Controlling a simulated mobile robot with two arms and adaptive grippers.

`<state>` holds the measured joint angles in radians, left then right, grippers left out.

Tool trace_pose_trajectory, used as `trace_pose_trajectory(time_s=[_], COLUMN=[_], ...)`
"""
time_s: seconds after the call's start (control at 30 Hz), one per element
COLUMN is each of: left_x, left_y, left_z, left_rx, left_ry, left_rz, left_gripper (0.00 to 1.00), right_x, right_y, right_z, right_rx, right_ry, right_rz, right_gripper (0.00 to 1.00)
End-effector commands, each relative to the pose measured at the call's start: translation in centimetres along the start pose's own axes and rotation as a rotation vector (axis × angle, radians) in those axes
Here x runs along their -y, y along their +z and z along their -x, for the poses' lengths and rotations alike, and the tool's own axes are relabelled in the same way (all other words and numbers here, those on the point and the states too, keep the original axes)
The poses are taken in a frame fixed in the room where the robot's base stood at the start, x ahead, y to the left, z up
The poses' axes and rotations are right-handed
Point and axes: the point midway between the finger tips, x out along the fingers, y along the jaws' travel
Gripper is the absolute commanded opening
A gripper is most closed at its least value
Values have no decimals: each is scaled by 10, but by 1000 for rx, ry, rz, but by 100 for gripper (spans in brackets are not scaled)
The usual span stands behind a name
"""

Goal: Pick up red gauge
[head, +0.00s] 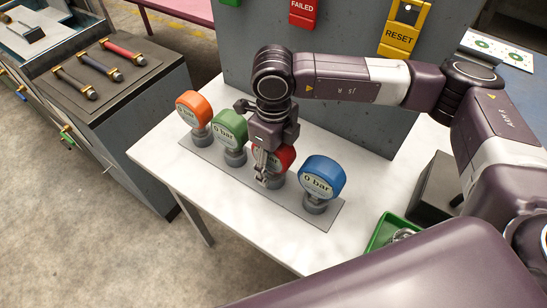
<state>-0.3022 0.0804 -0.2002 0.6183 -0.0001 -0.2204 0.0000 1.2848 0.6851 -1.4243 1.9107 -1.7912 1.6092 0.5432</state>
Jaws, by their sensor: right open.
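The red gauge (285,156) stands third from the left in a row on a grey base plate (308,215). Part of its face is hidden behind my right gripper (262,176). The right gripper is open and hangs down in front of the red gauge, its fingers overlapping it in the picture. I cannot tell whether they touch it. The orange gauge (194,108) and green gauge (230,127) stand to its left, and the blue gauge (322,174) to its right. My left gripper does not show.
The gauges stand on a white table (165,150) in front of a grey panel with a yellow RESET sign (398,38). A green tray (382,232) and a dark box (433,190) are at the right. A bench with several rods (122,47) is at the left.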

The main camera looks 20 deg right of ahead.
Motion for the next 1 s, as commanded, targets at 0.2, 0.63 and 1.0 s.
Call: trace_pose_trajectory(time_s=[0.2, 0.63, 1.0], left_x=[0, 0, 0], left_y=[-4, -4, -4], left_z=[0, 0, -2], left_rx=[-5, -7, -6], left_ry=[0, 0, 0], left_rz=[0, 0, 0], left_gripper=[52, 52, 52], right_x=[0, 0, 0], right_y=[0, 1, 2], right_z=[0, 2, 9], right_rx=[0, 2, 4], right_ry=[0, 0, 0], right_rz=[0, 0, 0], right_gripper=[36, 0, 0])
